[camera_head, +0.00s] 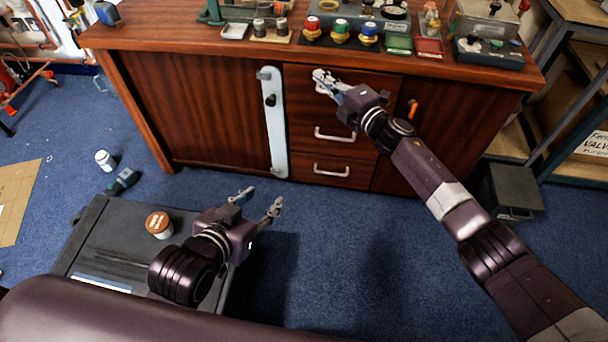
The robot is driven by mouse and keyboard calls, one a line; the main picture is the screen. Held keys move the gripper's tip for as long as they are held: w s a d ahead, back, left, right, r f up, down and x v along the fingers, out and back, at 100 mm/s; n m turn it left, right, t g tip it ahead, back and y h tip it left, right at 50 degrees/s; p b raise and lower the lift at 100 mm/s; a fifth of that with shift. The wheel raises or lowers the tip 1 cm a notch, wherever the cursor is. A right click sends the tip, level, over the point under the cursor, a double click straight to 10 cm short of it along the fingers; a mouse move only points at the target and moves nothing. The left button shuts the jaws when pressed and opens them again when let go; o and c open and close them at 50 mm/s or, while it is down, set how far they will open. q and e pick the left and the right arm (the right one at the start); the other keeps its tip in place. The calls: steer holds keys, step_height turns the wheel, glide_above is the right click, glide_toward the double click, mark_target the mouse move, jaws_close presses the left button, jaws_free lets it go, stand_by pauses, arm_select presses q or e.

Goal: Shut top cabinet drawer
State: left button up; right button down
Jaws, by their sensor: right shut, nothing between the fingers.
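The wooden cabinet (190,110) stands at the back with a column of three drawers in its middle. The top drawer (300,100) looks flush or nearly flush with the cabinet front; I cannot tell if a small gap remains. My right gripper (324,80) is at the top drawer's front, fingers together and empty. It hides part of the drawer front and its handle; I cannot tell whether it touches. My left gripper (260,204) is open and empty, low in front of the cabinet, beside a dark case.
A pale vertical locking bar (275,130) stands left of the drawers. The middle drawer handle (334,135) sticks out below my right gripper. The dark case (120,240) carries a brown-lidded jar (159,225). Blue carpet between is clear. The cabinet top holds tools and small valves.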

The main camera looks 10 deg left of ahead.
arm_select(q)
steer(key=w+d+r+t+h+b, duration=0.1)
steer(key=w+r+t, duration=0.3)
steer(key=r, duration=0.4)
steer(key=shift+w+d, duration=0.15)
steer(key=shift+d, duration=0.55)
arm_select(e)
steer(key=shift+w+d+r, duration=0.1)
steer(key=shift+w+r, duration=0.05)
steer(key=shift+w, duration=0.45)
steer(key=shift+w+d+r, duration=0.1)
steer(key=shift+w, duration=0.5)
